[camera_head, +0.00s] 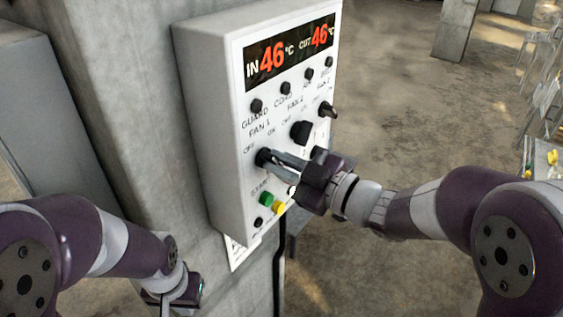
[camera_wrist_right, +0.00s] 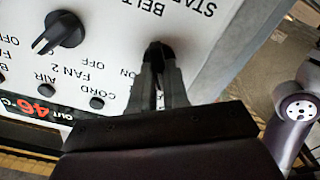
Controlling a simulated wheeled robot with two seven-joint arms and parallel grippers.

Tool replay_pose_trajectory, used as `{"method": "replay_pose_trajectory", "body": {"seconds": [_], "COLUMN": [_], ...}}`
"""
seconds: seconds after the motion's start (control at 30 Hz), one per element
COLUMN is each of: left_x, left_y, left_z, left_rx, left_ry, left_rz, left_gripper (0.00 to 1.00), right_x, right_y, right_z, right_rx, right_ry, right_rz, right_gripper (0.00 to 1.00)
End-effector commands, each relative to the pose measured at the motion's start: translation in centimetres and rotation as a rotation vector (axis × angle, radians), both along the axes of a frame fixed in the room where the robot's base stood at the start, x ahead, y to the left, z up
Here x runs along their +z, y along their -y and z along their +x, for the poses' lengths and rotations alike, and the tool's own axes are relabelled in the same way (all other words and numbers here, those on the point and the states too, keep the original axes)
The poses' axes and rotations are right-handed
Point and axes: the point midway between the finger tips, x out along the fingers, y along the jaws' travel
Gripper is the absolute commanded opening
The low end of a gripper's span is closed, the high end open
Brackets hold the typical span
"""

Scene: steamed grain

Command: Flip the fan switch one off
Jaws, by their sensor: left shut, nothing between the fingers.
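The fan 1 switch (camera_head: 263,157) is a black knob on the front of a white control box (camera_head: 205,95), under the label FAN 1. My right gripper (camera_head: 276,159) reaches it from the right with its fingers closed on it. In the right wrist view, the knob (camera_wrist_right: 158,52) sits at the tips of the close-set fingers (camera_wrist_right: 158,72), which hide part of it. An ON label shows beside it. The knob's exact pointing direction is hard to tell. My left gripper (camera_head: 176,298) is shut and empty at the lower left, away from the box.
The fan 2 knob (camera_head: 300,132) is just up and right of my right gripper. Another black knob (camera_head: 328,109) is further right. Green (camera_head: 266,199) and yellow (camera_head: 279,208) buttons lie below. A concrete pillar (camera_head: 120,110) stands behind the box. Open floor lies to the right.

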Motion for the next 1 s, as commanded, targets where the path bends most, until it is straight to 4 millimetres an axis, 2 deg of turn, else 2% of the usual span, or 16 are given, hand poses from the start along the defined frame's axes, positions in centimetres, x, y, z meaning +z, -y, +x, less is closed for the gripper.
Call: {"method": "replay_pose_trajectory", "body": {"seconds": [0.23, 0.5, 0.77, 0.8, 0.87, 1.0], "left_x": [-0.2, -4.1, -3.6, -3.6, -3.6, -3.6], "left_y": [0.0, 0.0, 0.0, 0.0, 0.0, 0.0], "left_z": [0.0, 0.0, 0.0, 0.0, 0.0, 0.0], "left_rx": [0.0, 0.0, 0.0, 0.0, 0.0, 0.0], "left_ry": [0.0, -0.001, 0.0, 0.0, 0.0, 0.0], "left_rz": [0.0, 0.0, 0.0, 0.0, 0.0, 0.0], "left_gripper": [0.0, 0.0, 0.0, 0.0, 0.0, 0.0], "right_x": [0.3, -0.1, 0.6, 0.6, 0.5, 0.4], "right_y": [-0.1, -0.1, -0.1, -0.1, -0.1, -0.1], "right_z": [0.0, -0.1, -0.1, -0.1, -0.1, -0.1], "right_rx": [0.003, 0.004, 0.004, 0.004, 0.004, 0.003], "right_ry": [0.013, 0.142, 0.152, 0.152, 0.151, 0.147], "right_rz": [0.001, -0.085, -0.096, -0.096, -0.095, -0.096], "right_gripper": [0.0, 0.0, 0.0, 0.25, 0.4, 0.4]}}
